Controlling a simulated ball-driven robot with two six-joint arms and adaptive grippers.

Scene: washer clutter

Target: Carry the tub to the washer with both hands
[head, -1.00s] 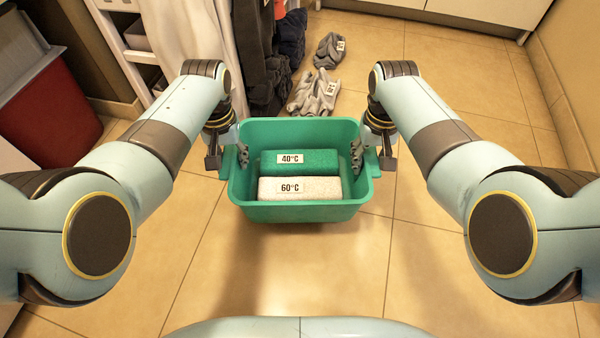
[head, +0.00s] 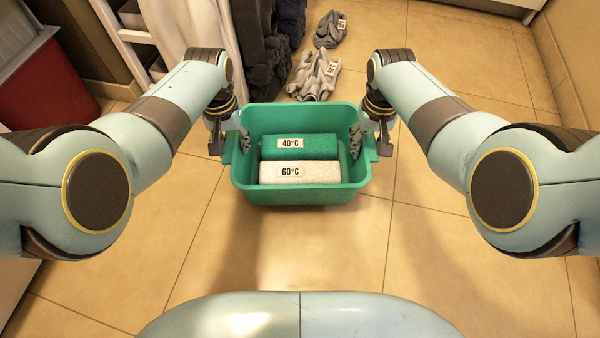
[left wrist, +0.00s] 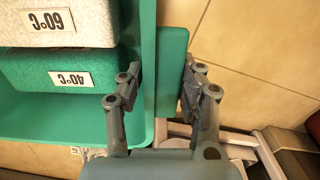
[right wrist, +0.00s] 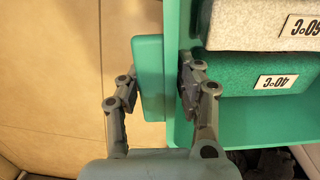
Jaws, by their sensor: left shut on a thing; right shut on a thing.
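The green tub (head: 300,193) hangs in front of me between my two arms, roughly level in the head view. Inside it lie a green block labelled 40°C (head: 322,147) and a white block labelled 60°C (head: 325,172). My left gripper (head: 230,144) is shut on the tub's left side handle, which shows between the fingers in the left wrist view (left wrist: 172,75). My right gripper (head: 369,144) is shut on the right side handle, seen in the right wrist view (right wrist: 149,75). The washer is not recognisable in view.
Dark clothes (head: 270,50) hang beside a white shelf rack at the upper left. A red bin (head: 55,90) stands far left. Floor on the right is clear.

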